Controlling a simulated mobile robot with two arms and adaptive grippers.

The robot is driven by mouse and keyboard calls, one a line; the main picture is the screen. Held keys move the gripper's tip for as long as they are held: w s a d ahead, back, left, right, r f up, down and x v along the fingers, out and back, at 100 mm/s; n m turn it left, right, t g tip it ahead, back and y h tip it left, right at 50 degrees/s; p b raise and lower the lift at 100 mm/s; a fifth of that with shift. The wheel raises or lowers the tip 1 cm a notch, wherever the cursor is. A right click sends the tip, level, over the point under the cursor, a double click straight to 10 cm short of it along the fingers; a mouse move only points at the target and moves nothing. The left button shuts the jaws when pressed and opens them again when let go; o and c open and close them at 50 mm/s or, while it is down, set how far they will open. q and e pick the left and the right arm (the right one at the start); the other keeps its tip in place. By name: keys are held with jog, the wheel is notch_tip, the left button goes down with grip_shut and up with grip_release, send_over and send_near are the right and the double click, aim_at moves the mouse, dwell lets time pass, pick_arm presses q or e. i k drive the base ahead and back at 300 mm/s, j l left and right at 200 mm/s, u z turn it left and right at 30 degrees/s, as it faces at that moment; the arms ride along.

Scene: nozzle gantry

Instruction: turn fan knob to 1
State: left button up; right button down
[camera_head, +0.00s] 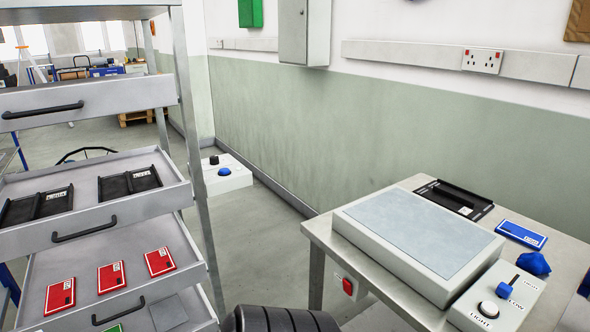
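No knob with a readable fan label shows. A white box (228,190) beyond the rack carries a small black knob (214,160) and a blue button (224,172); any markings are too small to read. Neither of my grippers is in view.
A metal rack (190,150) with pulled-out drawers at left holds black trays and red cards (111,276). The table (404,188) at right bears a large grey panel (418,235), a black tray (452,200) and a blue card (521,234). Floor between is clear.

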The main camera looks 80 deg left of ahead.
aim_at(214, 160)
jog(key=u, duration=3.1)
